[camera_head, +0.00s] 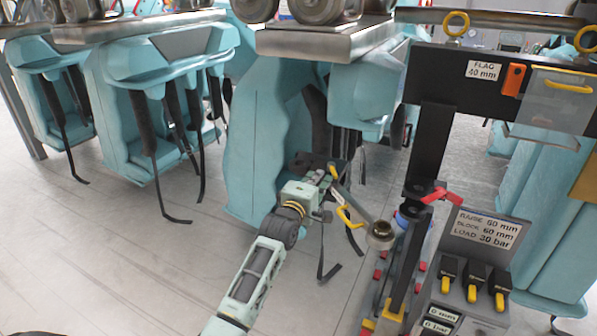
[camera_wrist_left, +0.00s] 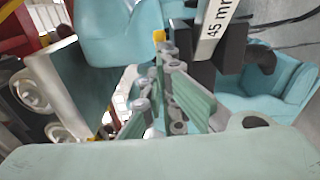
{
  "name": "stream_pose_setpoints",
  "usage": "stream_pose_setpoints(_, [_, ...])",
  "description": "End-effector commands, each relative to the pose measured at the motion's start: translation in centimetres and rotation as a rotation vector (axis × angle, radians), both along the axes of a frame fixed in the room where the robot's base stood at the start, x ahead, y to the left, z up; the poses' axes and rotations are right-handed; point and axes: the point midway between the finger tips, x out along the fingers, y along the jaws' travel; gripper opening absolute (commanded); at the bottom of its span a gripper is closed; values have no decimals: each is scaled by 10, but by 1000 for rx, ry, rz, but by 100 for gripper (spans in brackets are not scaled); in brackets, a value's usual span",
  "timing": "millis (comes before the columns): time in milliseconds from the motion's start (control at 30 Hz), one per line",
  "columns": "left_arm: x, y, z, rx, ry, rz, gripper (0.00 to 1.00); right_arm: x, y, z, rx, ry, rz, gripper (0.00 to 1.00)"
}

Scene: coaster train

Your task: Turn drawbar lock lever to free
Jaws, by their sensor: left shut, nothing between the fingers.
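My left gripper (camera_head: 334,174) reaches in from below beside the teal seat in the middle of the head view. It is shut with nothing between its fingers; the fingers also show in the left wrist view (camera_wrist_left: 165,65). A grey bar (camera_head: 358,212) with a round eye at its end slopes down to the right from near the fingertips. A yellow handle (camera_head: 348,217) sits just below the gripper. In the left wrist view a small yellow piece (camera_wrist_left: 159,37) shows at the fingertips. I cannot tell which part is the drawbar lock lever. My right gripper is not in view.
A black post with a red lever (camera_head: 441,195) stands to the right, beside a panel (camera_head: 482,228) with several yellow-tipped levers. Teal seats (camera_head: 160,95) with hanging black straps fill the left and middle. Grey floor (camera_head: 120,240) is open at lower left.

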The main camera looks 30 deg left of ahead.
Motion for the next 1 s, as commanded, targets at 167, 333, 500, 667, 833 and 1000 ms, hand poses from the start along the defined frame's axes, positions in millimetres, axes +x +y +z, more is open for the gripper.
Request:
stream_pose_setpoints(167, [3, -20, 3, -7, -3, -8, 0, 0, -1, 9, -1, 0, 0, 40])
stream_pose_setpoints(333, [6, -31, 2, -4, -2, -7, 0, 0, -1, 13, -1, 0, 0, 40])
stream_pose_setpoints(500, [10, -41, 2, -4, -2, -7, 0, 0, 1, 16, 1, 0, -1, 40])
stream_pose_setpoints(667, [12, -44, 1, -1, -2, -5, 0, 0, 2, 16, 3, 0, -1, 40])
stream_pose_setpoints(833, [12, -44, 0, 0, -1, -5, 0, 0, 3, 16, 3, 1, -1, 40])
stream_pose_setpoints(1000, [12, -44, 0, 0, 0, -5, 0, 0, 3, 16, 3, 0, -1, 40])
